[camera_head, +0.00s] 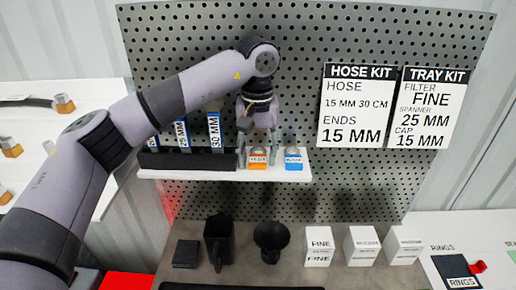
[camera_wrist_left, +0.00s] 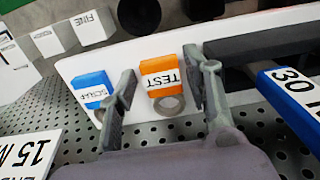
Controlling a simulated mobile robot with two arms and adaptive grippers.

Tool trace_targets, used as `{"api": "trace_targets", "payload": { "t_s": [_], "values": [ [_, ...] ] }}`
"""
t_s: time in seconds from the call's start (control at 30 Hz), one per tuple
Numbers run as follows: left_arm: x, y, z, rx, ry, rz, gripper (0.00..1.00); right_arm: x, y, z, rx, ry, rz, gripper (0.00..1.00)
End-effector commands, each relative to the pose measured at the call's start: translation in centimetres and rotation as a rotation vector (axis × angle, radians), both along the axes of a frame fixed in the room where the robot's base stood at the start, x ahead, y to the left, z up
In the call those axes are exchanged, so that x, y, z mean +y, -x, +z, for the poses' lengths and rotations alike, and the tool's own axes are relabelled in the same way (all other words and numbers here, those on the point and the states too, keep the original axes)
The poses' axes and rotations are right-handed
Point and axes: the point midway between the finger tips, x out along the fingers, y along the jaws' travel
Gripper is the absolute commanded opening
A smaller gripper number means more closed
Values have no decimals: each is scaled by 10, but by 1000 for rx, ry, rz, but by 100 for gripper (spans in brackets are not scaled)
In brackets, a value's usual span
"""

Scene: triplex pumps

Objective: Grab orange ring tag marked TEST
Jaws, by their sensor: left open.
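The orange ring tag marked TEST (camera_head: 257,160) sits on a white shelf (camera_head: 225,177) on the pegboard. In the left wrist view the tag (camera_wrist_left: 160,76) shows its label upside down, with a grey ring at its lower end. My left gripper (camera_head: 258,150) is open at the tag, its fingers to either side. In the left wrist view the gripper (camera_wrist_left: 160,85) has the tag between its fingers, nearer the right one; contact cannot be told. A blue tag marked SCRAP (camera_wrist_left: 93,90) lies just beyond the left finger; it is also in the head view (camera_head: 293,160). My right gripper is not seen.
A black rack (camera_head: 188,160) with blue-labelled spanners stands left of the tag, close to the gripper. Hose kit (camera_head: 355,105) and tray kit (camera_head: 429,108) signs hang at right. A black funnel (camera_head: 271,238), a black jug (camera_head: 219,242) and white boxes (camera_head: 318,246) stand below.

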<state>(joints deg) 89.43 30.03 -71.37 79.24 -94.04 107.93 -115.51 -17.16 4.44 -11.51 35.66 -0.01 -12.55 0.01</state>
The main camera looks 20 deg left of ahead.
Motion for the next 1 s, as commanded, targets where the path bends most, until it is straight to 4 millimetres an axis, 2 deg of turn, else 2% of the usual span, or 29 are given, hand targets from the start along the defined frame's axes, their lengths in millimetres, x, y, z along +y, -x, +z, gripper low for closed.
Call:
{"api": "trace_targets", "payload": {
  "t_s": [0.13, 0.33, 0.9, 1.0],
  "values": [
    [0, 0, -8, 0, 0, 1, 45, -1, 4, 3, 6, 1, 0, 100],
    [0, 0, -9, 0, 0, 1, 44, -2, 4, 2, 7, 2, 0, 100],
    [0, 0, -9, 0, 0, 1, 6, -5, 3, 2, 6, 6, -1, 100],
    [0, 0, -8, -1, 1, 1, 6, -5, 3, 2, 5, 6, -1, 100]
  ]
}}
